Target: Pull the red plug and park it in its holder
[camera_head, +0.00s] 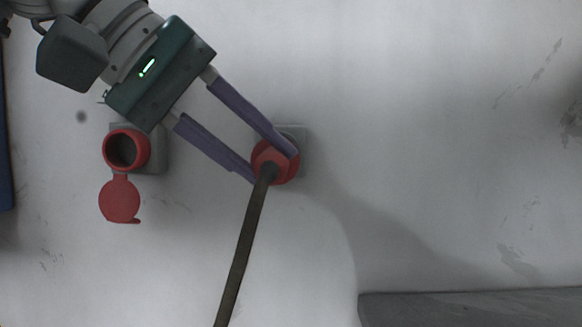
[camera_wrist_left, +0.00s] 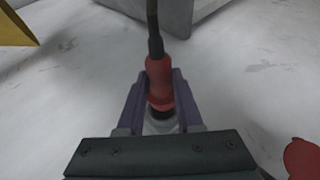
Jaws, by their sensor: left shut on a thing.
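The red plug (camera_head: 273,163) has a dark cable running down from its back in the head view. My left gripper (camera_head: 272,168) is shut on the plug, one purple finger on each side. The left wrist view also shows the plug (camera_wrist_left: 159,84) between the fingers, with its cable going up. A grey mount (camera_head: 298,134) shows behind the plug; I cannot tell whether the plug is fully seated in it. To the left, a red-rimmed round receptacle (camera_head: 126,150) is empty, with its red lid (camera_head: 119,200) hanging open below. My right gripper is not in view.
The cable (camera_head: 241,253) hangs down to the bottom edge of the head view. A grey ledge (camera_head: 470,308) lies at the lower right. A blue edge (camera_head: 5,130) shows at the far left. The pale wall right of the plug is clear.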

